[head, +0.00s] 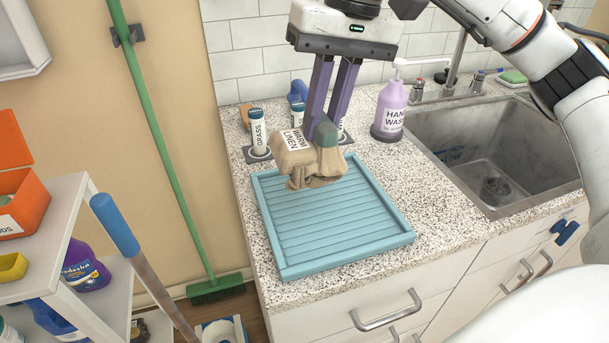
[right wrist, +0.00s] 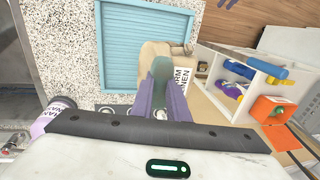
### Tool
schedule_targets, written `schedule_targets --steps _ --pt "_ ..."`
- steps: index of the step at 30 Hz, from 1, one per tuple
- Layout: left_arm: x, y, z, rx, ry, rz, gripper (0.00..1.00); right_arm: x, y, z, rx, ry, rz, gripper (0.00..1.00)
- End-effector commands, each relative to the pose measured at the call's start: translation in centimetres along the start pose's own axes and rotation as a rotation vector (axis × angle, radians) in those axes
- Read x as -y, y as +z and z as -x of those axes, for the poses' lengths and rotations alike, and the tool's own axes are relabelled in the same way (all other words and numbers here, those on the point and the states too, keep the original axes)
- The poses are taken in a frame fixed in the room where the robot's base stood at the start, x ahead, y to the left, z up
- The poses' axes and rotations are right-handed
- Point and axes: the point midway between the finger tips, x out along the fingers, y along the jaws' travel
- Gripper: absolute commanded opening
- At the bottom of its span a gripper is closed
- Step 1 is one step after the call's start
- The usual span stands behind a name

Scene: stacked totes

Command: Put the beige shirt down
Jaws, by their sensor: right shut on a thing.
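The beige shirt (head: 298,157) is a bunched cloth with a white label reading "WARM LINEN". My right gripper (head: 324,132) is shut on it from above, with purple fingers and greenish tips. The shirt hangs over the back part of a blue ribbed tray (head: 350,255) on the counter. I cannot tell whether its lower edge touches the tray. My left gripper is not in view.
A purple hand wash bottle (head: 389,112) and a sink (head: 500,160) are to the right. A labelled "GRASS" bottle (head: 258,132) stands behind the tray. A white shelf cart (head: 62,215) and a green broom (head: 165,140) are at the left. The tray's front is empty.

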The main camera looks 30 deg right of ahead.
Motion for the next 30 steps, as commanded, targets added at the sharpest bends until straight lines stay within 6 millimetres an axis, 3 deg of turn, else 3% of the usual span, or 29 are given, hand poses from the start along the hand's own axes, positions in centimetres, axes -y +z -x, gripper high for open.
schedule_targets --steps 6,18,30 --pt "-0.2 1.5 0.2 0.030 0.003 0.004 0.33 -0.9 0.2 -4.1 0.003 0.002 -0.001 0.00" --pt "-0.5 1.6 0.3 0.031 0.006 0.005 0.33 -1.7 0.3 -8.8 0.002 0.000 -0.001 0.00" --pt "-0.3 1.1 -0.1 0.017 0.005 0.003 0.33 -1.8 0.3 -9.6 0.001 -0.001 0.000 0.00"
